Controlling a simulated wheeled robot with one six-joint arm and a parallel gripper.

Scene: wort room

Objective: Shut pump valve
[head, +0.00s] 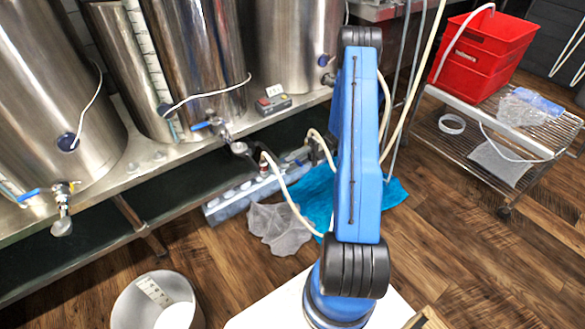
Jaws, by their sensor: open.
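I cannot tell for certain which fitting is the pump valve. A small fitting with a red part (264,168) sits below the middle tank's tap, where a pale hose begins. A second blue-lever tap (45,192) is on the left tank. My blue arm rises through the right of centre and hides part of the area behind it. My gripper does not show in the head view.
Steel tanks (195,60) stand on a bench along the back. A wire cart (462,140) with a red crate (482,50) is at the right. A grey cloth (279,228) and a blue cloth (316,196) lie on the floor. A white bucket (127,305) stands at the bottom left.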

